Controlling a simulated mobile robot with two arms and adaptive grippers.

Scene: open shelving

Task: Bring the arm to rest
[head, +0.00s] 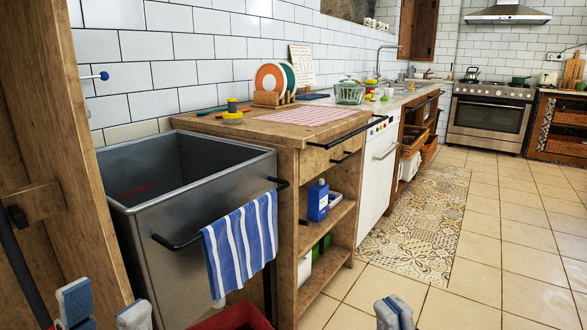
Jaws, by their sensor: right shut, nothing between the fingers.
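My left gripper (105,309) shows at the bottom left edge, with its two grey-blue fingertips apart and nothing seen between them. My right gripper (395,313) shows at the bottom edge, right of the middle, with its fingertips together and nothing in them. Most of both arms is out of view. Neither gripper visibly touches anything.
A deep grey sink (190,200) with a striped towel (240,243) on its rail stands at the left. A wooden counter (275,132) with open shelves adjoins it. A red container (232,318) sits low between the grippers. Tiled floor (490,250) at right is clear.

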